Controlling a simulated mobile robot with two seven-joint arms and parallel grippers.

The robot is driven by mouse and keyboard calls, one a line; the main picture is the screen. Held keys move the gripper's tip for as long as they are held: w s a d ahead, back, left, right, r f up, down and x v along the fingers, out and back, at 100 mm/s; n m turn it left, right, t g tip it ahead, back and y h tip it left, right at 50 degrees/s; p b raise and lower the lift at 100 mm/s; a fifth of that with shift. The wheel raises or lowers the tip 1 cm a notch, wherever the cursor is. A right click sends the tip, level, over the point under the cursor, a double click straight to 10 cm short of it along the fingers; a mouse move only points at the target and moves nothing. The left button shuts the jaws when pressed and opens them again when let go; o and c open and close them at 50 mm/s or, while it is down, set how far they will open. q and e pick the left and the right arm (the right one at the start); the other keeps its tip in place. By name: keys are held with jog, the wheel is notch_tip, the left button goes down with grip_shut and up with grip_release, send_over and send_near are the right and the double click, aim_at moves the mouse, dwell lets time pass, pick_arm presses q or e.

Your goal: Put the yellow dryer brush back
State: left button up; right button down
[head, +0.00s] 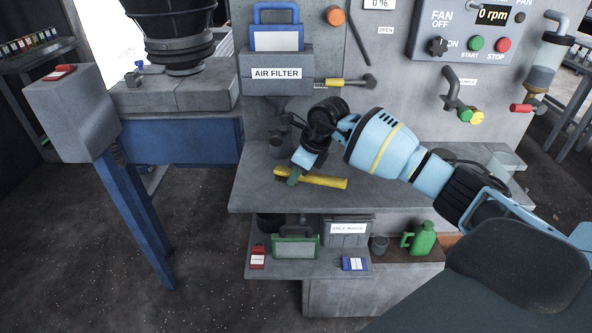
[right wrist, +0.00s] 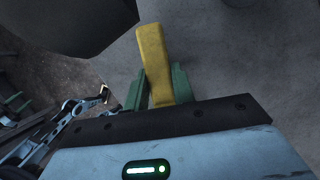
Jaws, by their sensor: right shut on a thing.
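The yellow dryer brush (head: 318,180) is a yellow bar held over the grey bench shelf in the head view. My right gripper (head: 294,179) is shut on it near its left end, with the longer part pointing right. In the right wrist view the yellow brush (right wrist: 153,60) stands between the green fingertips (right wrist: 160,88) of the right gripper. Whether the brush touches the shelf cannot be told. My left gripper is not in view.
The grey shelf (head: 255,195) has bare room at its left front. An air filter holder (head: 277,73) is on the panel behind, with a yellow-handled tool (head: 340,83) beside it.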

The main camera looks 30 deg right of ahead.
jog(key=c, duration=1.1)
grip_release()
jog(key=shift+v, duration=3.95)
